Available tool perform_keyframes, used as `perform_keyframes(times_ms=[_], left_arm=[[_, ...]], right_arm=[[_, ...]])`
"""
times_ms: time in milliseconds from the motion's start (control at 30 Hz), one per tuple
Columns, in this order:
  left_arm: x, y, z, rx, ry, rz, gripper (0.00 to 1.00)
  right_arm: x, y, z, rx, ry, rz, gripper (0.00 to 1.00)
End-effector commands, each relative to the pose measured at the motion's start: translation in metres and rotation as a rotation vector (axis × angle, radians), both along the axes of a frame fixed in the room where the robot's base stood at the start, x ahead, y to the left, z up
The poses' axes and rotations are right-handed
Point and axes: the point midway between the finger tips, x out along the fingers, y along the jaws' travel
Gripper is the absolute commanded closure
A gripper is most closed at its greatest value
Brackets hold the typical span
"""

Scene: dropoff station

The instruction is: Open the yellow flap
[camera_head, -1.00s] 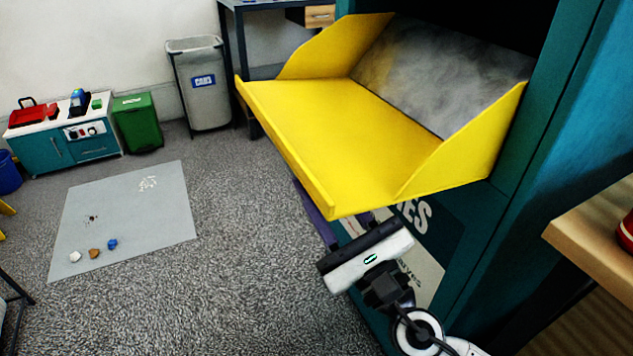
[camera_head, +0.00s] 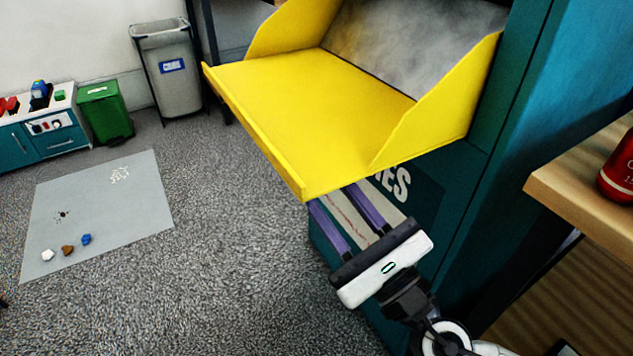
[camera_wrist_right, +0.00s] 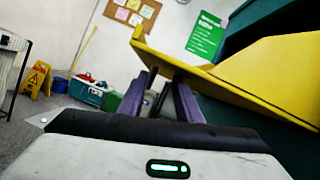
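The yellow flap (camera_head: 310,115) is swung down and out from the teal bin (camera_head: 510,110), with its wide inner face and both side walls showing in the head view. Its yellow edge (camera_wrist_right: 230,80) crosses the upper right of the right wrist view. My right gripper (camera_head: 335,203) is just below the flap's near front corner, its two purple fingers spread apart with nothing between them. The fingertips are close under the flap's edge; I cannot tell whether they touch it. The fingers also show in the right wrist view (camera_wrist_right: 165,88). My left gripper is not in view.
A wooden shelf (camera_head: 570,190) with a red container (camera_head: 620,170) stands at the right. A grey mat (camera_head: 95,215) with small stones lies on the open carpet at the left. A grey trash can (camera_head: 175,75) and a green bin (camera_head: 105,112) stand behind.

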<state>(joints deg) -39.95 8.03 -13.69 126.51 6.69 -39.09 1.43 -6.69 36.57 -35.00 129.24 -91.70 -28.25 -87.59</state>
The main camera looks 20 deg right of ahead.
Motion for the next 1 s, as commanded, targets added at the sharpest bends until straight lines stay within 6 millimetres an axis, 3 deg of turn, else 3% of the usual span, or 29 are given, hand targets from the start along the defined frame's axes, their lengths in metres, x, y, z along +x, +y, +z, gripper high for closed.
perform_keyframes(times_ms=[500, 1000], left_arm=[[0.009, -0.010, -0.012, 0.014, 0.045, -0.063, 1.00], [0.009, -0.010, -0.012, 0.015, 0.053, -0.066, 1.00]], right_arm=[[-0.030, -0.014, -0.011, 0.001, -0.004, 0.000, 0.67], [-0.032, -0.014, -0.011, 0.000, -0.002, 0.001, 0.67]])
